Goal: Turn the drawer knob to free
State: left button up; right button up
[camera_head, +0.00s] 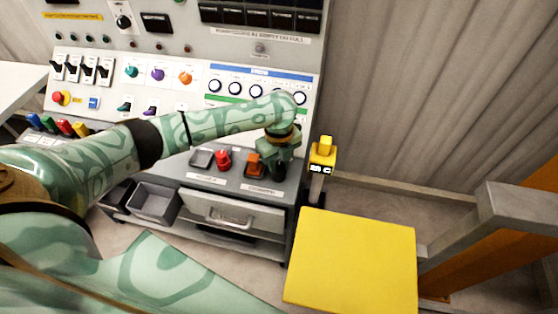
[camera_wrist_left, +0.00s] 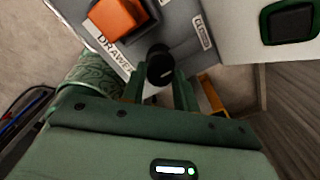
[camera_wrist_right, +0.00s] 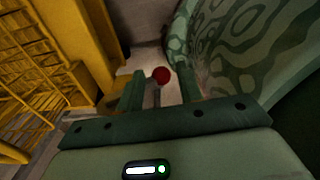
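The drawer knob (camera_wrist_left: 160,70) is a black round knob on the grey console ledge, beside a "DRAWER" label (camera_wrist_left: 113,55). In the left wrist view it shows at my left gripper (camera_wrist_left: 159,80), with a finger on either side. I cannot tell whether the fingers press on it. In the head view my left gripper (camera_head: 279,168) points down at the ledge's right end and mostly hides the knob. The drawer (camera_head: 228,215), with a pale front and a bar handle, sits below the ledge. My right gripper (camera_wrist_right: 161,85) is open and empty, away from the console.
An orange switch (camera_head: 254,164) and a red knob (camera_head: 223,160) stand left of my left gripper. A yellow device (camera_head: 322,152) stands close on its right. A yellow flat-topped block (camera_head: 352,262) is in front. Grey bins (camera_head: 155,203) sit left of the drawer.

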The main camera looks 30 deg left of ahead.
pick_arm(q)
jog(key=shift+s+r+n+p, duration=0.1)
jog(key=shift+r+n+p, duration=0.15)
jog(key=shift+p, duration=0.55)
jog(key=n+p, duration=0.6)
jog(key=p, duration=0.1)
jog(key=shift+n+p, duration=0.35)
jog(key=shift+p, duration=0.25)
jog(key=n+p, duration=0.1)
jog(key=n, duration=0.1)
jog(key=shift+d+f+n+p, duration=0.1)
jog(key=shift+n+p, duration=0.3)
jog(key=n+p, duration=0.1)
jog(key=n, duration=0.1)
jog(key=shift+n, duration=0.3)
jog(key=shift+f+n+p, duration=0.15)
jog(key=shift+n+p, duration=0.7)
jog(key=shift+n, duration=1.75)
pick_arm(e)
notch_tip(320, 180, up, 14)
jog(key=w, duration=0.2)
jog(key=shift+w+r+t, duration=0.15)
jog(key=shift+r+t, duration=0.05)
jog(key=shift+t, duration=0.1)
